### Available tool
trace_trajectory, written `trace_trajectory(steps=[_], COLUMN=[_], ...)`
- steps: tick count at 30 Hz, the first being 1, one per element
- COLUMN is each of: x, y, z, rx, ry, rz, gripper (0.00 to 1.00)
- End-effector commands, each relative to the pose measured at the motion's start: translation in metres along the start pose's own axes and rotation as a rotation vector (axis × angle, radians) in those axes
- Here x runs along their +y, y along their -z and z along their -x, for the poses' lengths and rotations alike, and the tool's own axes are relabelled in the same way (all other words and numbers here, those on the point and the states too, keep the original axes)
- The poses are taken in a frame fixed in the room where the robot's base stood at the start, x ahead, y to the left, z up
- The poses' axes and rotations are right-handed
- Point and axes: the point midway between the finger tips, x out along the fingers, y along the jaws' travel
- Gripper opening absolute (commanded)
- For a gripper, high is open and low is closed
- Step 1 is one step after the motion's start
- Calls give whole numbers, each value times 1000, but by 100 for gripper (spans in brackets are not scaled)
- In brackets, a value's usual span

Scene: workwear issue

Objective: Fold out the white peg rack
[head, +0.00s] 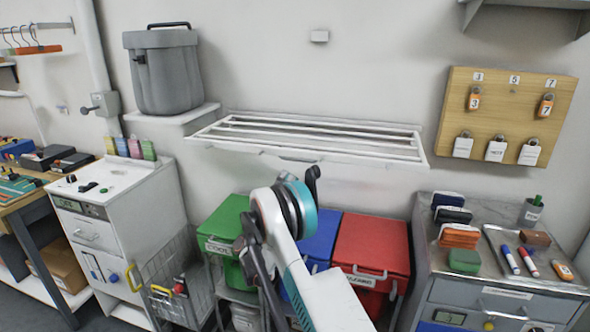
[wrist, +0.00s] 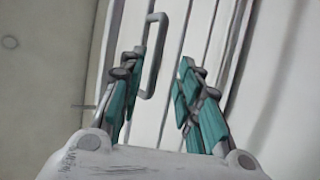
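The white peg rack (head: 210,133) is on the wall at the centre of the head view, a frame with several long bars. It appears to project from the wall, its front edge lower in the picture than its back edge; its exact angle is hard to tell. In the wrist view, the rack's white slats (wrist: 217,45) run behind my gripper (wrist: 170,50). A grey loop handle (wrist: 153,75) shows between the teal fingers, close beside the left one. The fingers are apart, with a gap to the right of the handle. In the head view, my arm hides the fingertips.
A grey lidded bin (head: 165,75) stands on a shelf left of the rack. A padlock board (head: 507,105) hangs to the right. Below are green (head: 222,222), blue (head: 318,240) and red (head: 372,245) bins. A white cabinet (head: 150,205) and a grey drawer unit (head: 480,285) flank them.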

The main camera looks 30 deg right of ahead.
Motion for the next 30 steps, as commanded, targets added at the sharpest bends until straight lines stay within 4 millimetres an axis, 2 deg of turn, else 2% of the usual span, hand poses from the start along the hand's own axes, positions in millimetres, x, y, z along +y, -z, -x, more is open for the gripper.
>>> trace_trajectory(steps=[3,9,30], x=[0,0,0], y=[0,0,0], z=[21,40,43], rx=[0,-1,-1], ry=[0,0,0], rz=[-1,-1,0], gripper=[32,32,32])
